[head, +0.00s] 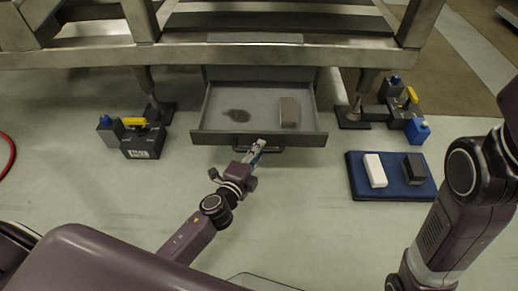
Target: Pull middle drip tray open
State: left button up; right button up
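The middle drip tray (255,103) is a grey drawer under the metal frame and stands pulled out toward me. Inside it lie a dark stain on the left and a small grey-brown block (289,112) on the right. A dark handle (272,150) runs along the low front of the tray. My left gripper (258,147) is at the handle, near its middle. Its fingers are too small and overlapped by the handle to tell whether they are shut on it. My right arm is at the right edge, and its gripper is out of the picture.
A blue mat (392,191) with a white block (375,170) and a dark block (414,168) lies on the floor at the right. Dark units with yellow levers stand beside the frame's feet, at left (144,141) and right (403,112).

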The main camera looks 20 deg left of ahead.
pick_arm(q)
jog(key=o, duration=0.3)
jog(key=v, duration=1.2)
dwell(0.3)
